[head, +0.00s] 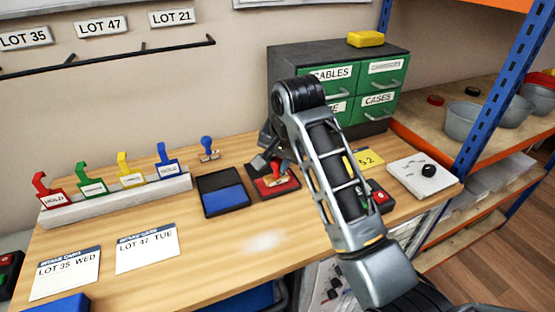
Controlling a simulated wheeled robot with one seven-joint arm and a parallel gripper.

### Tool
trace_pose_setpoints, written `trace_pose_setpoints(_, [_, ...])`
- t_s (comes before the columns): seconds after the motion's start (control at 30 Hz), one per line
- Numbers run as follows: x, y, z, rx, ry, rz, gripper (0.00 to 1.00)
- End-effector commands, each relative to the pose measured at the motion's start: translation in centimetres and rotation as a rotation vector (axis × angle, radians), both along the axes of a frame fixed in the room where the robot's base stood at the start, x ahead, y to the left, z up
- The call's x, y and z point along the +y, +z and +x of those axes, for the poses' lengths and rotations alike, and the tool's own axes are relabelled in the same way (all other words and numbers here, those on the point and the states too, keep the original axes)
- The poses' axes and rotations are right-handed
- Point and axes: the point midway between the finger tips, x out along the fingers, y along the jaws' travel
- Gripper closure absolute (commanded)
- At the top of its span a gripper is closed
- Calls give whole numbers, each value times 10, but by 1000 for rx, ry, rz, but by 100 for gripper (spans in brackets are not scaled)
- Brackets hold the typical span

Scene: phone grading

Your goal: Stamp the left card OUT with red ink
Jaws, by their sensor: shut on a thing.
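The left card (65,275), reading LOT 35 WED, lies flat at the table's front left. A second card (147,256), reading LOT 47 TUE, lies to its right. The open red ink pad (291,184) is at the middle of the table, right of the blue ink pad (224,199). My gripper (271,166) is shut on a red-handled stamp (277,172) at the red pad. The stamp's base is low over or on the pad; I cannot tell if it touches. The stamp's word is not visible. A blue-handled stamp (207,147) stands behind the blue pad.
A white rack (115,203) with several coloured tags stands at the back left. Green drawers (378,102) stand behind my arm. A yellow note (368,158), a small dark device with a red button (379,197) and a white box (424,175) are at right. The front middle is clear.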

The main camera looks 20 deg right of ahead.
Motion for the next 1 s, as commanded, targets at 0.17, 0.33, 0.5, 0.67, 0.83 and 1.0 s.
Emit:
trace_pose_setpoints(0.17, [0, 16, 1, -4, 0, 0, 88])
trace_pose_setpoints(0.33, [0, 27, 1, -3, 0, 0, 88])
trace_pose_setpoints(0.5, [0, 40, 1, -4, 1, 0, 88])
trace_pose_setpoints(0.67, [0, 52, 1, -4, 1, 0, 88])
trace_pose_setpoints(0.83, [0, 63, 1, -4, 1, 0, 88])
trace_pose_setpoints(1.0, [0, 66, 0, -1, 0, 0, 88])
